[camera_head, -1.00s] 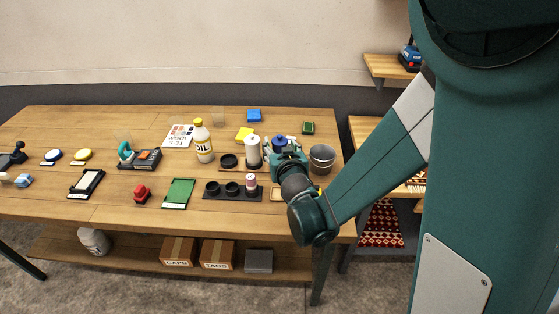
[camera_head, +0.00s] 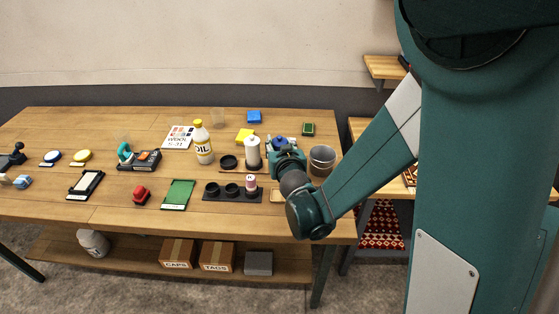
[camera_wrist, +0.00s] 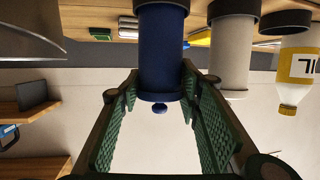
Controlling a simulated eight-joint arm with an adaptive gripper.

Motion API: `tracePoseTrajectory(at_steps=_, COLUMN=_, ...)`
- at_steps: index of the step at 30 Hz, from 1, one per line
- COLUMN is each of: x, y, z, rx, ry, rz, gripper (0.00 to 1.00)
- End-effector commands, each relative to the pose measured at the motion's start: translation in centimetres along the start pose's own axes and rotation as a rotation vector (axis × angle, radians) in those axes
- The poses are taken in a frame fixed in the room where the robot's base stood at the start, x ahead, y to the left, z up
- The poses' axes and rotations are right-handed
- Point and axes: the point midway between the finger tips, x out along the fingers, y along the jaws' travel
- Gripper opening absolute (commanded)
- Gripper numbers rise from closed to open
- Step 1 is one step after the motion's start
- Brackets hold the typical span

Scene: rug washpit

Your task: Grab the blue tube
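The blue tube (camera_wrist: 160,50) shows in the wrist view, which looks upside down, with a small knob on its end. It lies between the tips of the two green ribbed fingers of my gripper (camera_wrist: 162,88). The fingers are spread apart, with the tube close to both tips; I cannot tell whether they touch it. In the head view, the blue top of the tube (camera_head: 279,141) shows just behind my gripper (camera_head: 284,153), which hides its lower part.
A white cylinder (camera_head: 252,152) stands close left of the tube, with an oil bottle (camera_head: 204,146) farther left. A grey bucket (camera_head: 322,160) stands to the right. A dark holder with round cups (camera_head: 232,195) lies in front. A yellow block (camera_head: 244,135) and blue block (camera_head: 254,116) lie behind.

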Motion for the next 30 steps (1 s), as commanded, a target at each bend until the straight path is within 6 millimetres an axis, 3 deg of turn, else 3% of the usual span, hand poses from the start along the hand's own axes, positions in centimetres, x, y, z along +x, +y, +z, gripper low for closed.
tracePoseTrajectory(at_steps=1, x=0.0, y=0.0, z=0.0, rx=0.0, ry=0.0, rz=0.0, gripper=0.25)
tracePoseTrajectory(at_steps=6, x=0.0, y=0.0, z=0.0, rx=0.0, ry=0.0, rz=0.0, gripper=0.05)
tracePoseTrajectory(at_steps=20, x=-0.1, y=0.0, z=-0.1, rx=0.0, ry=0.0, rz=0.0, gripper=0.04)
tracePoseTrajectory(at_steps=21, x=-0.1, y=0.0, z=-0.2, rx=0.0, ry=0.0, rz=0.0, gripper=0.01)
tracePoseTrajectory(at_steps=30, x=-0.7, y=0.0, z=-2.2, rx=0.0, ry=0.0, rz=0.0, gripper=0.0)
